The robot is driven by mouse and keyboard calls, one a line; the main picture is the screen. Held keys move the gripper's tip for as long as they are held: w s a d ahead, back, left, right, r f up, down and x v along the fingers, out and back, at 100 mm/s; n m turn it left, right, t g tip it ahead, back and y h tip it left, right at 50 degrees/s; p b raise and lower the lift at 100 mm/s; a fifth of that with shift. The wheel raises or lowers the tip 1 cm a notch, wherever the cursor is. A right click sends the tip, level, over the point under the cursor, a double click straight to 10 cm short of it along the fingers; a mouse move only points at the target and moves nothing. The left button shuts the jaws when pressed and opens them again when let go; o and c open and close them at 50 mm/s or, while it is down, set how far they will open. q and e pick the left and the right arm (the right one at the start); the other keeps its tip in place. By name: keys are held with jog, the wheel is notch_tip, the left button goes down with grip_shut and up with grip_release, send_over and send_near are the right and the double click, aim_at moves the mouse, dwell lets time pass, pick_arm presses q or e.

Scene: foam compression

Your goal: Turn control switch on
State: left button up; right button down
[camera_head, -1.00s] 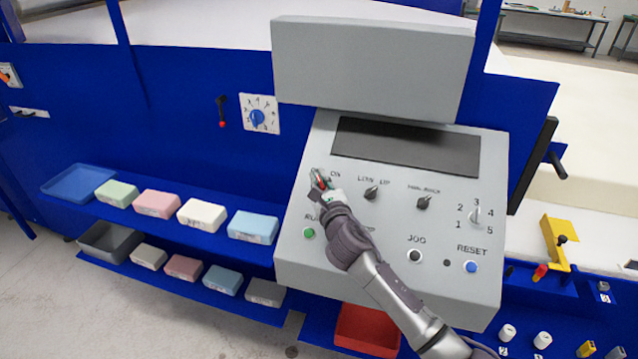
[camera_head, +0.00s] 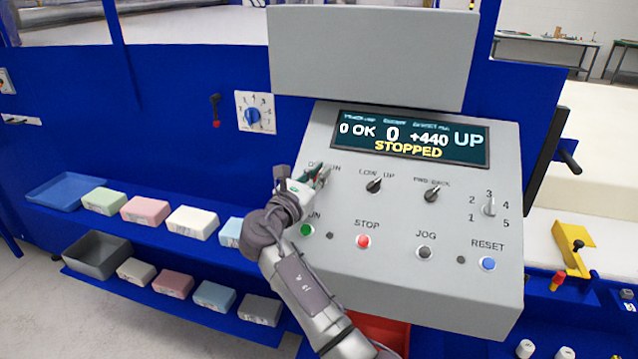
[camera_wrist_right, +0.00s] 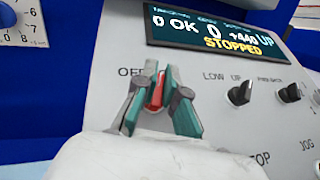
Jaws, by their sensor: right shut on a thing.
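The control switch is a red knob (camera_wrist_right: 156,91) at the upper left of the grey control panel (camera_head: 390,265), under the OFF and ON lettering. In the right wrist view the teal-tipped fingers of my right gripper (camera_wrist_right: 158,95) are shut on it, one on each side. In the head view my right gripper (camera_head: 312,177) covers most of the knob and part of its label. The display (camera_head: 410,138) above is lit and reads "0 OK", "0", "+440 UP" and "STOPPED". My left gripper is not in view.
More knobs sit right of the switch, such as the LOW/UP knob (camera_head: 374,185). Below are the green RUN button (camera_head: 307,230), red STOP button (camera_head: 363,241), JOG button (camera_head: 424,252) and blue RESET button (camera_head: 488,263). Foam blocks (camera_head: 191,222) lie on shelves at left.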

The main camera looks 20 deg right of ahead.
jog(key=m+g+h+b, duration=0.1)
jog(key=m+g, duration=0.1)
jog(key=m+g+h+b, duration=0.1)
jog(key=m+g, duration=0.1)
jog(key=f+m+g+b, duration=0.1)
jog(key=m+g, duration=0.1)
jog(key=shift+s+m+g+h, duration=0.1)
jog(key=shift+m+g+h, duration=0.2)
jog(key=shift+h, duration=0.1)
jog(key=shift+g, duration=0.3)
jog(key=c, duration=1.2)
grip_release()
jog(key=shift+s, duration=0.15)
jog(key=shift+c, duration=0.2)
jog(key=shift+w, duration=0.4)
jog(key=shift+r, duration=0.15)
notch_tip(320, 180, up, 10)
jog(key=shift+f, duration=0.15)
